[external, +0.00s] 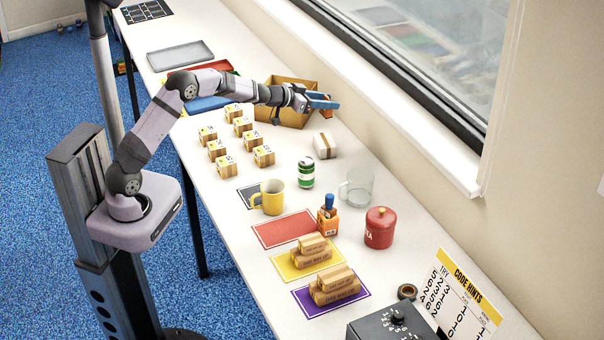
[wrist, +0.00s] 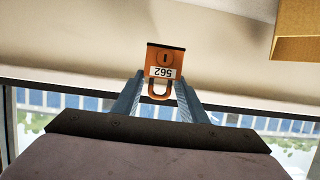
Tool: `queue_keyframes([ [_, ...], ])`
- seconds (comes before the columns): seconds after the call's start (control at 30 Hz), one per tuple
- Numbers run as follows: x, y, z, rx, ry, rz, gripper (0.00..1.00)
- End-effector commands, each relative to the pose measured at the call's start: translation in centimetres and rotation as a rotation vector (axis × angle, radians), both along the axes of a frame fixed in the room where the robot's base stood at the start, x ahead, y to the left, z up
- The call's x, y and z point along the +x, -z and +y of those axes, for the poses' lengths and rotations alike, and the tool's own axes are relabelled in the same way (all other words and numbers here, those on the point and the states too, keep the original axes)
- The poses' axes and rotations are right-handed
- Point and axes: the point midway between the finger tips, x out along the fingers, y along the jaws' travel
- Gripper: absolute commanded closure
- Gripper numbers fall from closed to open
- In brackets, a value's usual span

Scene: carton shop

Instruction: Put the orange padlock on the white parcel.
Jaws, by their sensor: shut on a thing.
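The orange padlock (wrist: 165,59) is in my gripper (wrist: 161,76), its shackle between the two fingers and its body beyond the fingertips. Its label reads 562, upside down in the wrist view. In the external view my gripper (external: 329,101) is over the far side of the table beside the open cardboard box, with the padlock (external: 327,113) partly showing below the fingers. The white parcel (external: 325,146), a small box with a brown band, sits on the table nearer the camera than the gripper. Its top is bare. It is not recognizable in the wrist view.
The open cardboard box (external: 290,117) stands behind the parcel. Several small cartons (external: 227,167) stand to its left. A green can (external: 306,174), a glass mug (external: 357,188) and a yellow mug (external: 270,198) stand nearer the camera. The wall and window border the table's right side.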

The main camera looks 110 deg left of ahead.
Motion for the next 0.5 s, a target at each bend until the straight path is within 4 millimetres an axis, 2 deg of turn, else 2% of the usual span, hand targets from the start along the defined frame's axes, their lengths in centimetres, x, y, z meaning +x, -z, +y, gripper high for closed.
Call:
queue_keyframes([
  [0.27,0.1,0.1,0.0,0.002,-0.012,-0.002,0.93],
  [0.5,0.0,3.2,0.0,-0.002,-0.012,-0.001,0.93],
])
